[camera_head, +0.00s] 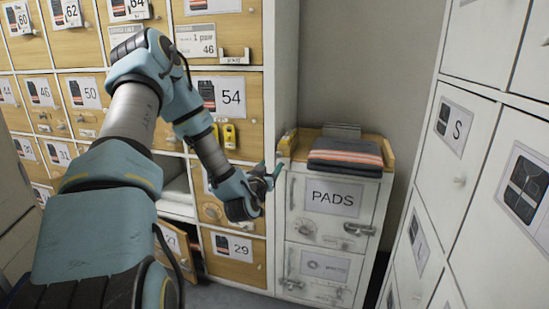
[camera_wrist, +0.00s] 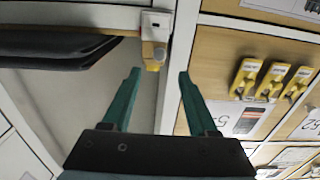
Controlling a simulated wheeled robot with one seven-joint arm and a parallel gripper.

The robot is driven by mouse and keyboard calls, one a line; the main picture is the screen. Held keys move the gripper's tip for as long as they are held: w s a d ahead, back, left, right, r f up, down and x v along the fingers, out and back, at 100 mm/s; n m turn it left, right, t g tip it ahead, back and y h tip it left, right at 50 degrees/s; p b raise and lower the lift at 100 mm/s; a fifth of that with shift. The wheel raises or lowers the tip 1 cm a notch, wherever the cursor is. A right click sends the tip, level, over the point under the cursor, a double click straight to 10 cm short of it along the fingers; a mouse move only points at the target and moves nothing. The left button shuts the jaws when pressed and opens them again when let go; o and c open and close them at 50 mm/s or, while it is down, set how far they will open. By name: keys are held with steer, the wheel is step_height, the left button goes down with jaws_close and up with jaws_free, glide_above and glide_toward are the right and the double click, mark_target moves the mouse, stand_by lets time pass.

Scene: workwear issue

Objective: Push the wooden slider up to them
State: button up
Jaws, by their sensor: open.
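Dark folded workwear with an orange stripe (camera_head: 345,153) lies on the wood-edged top of the PADS cabinet (camera_head: 318,222). A small wooden piece that looks like the slider (camera_head: 290,142) stands at the left end of that top, apart from the workwear. In the wrist view a wooden piece with a pale plate (camera_wrist: 153,54) shows beyond my fingertips, with dark folded cloth (camera_wrist: 60,48) to its left. My gripper (camera_head: 275,172) is at the cabinet's upper left front. Its teal fingers (camera_wrist: 160,73) are apart with nothing between them. Whether a finger touches the wood I cannot tell.
Numbered wooden drawers (camera_head: 235,95) rise on the left, one low drawer (camera_head: 175,250) standing partly open. Yellow tags (camera_wrist: 262,80) hang on the drawer wall close to my gripper. White lockers (camera_head: 470,130) stand on the right. The grey wall behind the cabinet is bare.

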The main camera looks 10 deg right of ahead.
mark_target(278, 155)
steer(key=p+x, duration=0.1)
steer(key=x, duration=0.7)
steer(key=shift+w+d, duration=0.15)
steer(key=shift+w, duration=0.15)
steer(key=shift+c, duration=0.2)
jaws_close()
stand_by(0.8)
